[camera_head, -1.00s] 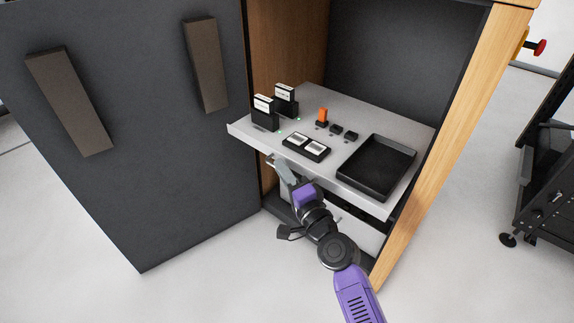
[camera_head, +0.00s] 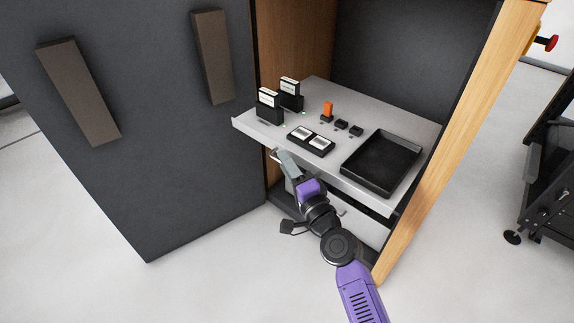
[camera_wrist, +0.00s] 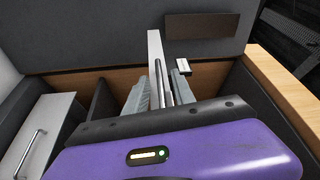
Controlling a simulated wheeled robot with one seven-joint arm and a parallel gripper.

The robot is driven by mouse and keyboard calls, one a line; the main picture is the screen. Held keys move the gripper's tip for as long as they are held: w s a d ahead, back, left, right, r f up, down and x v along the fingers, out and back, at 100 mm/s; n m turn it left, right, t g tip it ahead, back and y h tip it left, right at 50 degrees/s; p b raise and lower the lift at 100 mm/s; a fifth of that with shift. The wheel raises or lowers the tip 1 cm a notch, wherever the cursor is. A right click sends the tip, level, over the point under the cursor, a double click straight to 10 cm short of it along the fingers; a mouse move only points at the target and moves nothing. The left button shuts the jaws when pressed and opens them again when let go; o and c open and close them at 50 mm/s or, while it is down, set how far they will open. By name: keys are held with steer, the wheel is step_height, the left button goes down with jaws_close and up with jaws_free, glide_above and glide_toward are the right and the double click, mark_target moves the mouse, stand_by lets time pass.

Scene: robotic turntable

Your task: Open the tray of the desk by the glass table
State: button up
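The desk's grey tray (camera_head: 375,195) sticks out past the front of the open cabinet, with small items on it. In the wrist view its edge shows as a pale upright strip (camera_wrist: 154,55). My gripper (camera_head: 279,158) is at the left part of the tray's front edge, just below the top surface. In the wrist view, my gripper's fingers (camera_wrist: 162,85) stand close on both sides of a thin metal handle bar and look shut on it. The exact contact is partly hidden. The glass table is not clearly seen.
A dark cabinet door (camera_head: 180,170) stands open at the left. A wooden post (camera_head: 455,140) bounds the right. A white lower drawer (camera_head: 360,226) sits under the tray. A black rack (camera_head: 550,160) stands at right. The floor in front is clear.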

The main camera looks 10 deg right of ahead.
steer(key=v, duration=0.7)
steer(key=shift+s, duration=0.4)
steer(key=s+d+f+n+g+h, duration=0.1)
steer(key=s+d+f+n+h, duration=0.1)
steer(key=s+f, duration=0.6)
steer(key=s+d+r+n+g+h, duration=0.15)
steer(key=s+n, duration=0.25)
steer(key=s, duration=1)
steer(key=s+d+r+n+g+h, duration=0.1)
steer(key=s+d+r+n, duration=0.2)
steer(key=s, duration=1.1)
steer(key=s+r+n+p, duration=0.1)
steer(key=s+r+n, duration=0.3)
steer(key=s, duration=0.2)
step_height(320, 180, up, 29)
steer(key=p, duration=2.8)
steer(key=shift+a, duration=0.25)
steer(key=shift+f, duration=0.1)
steer(key=shift+c, duration=0.4)
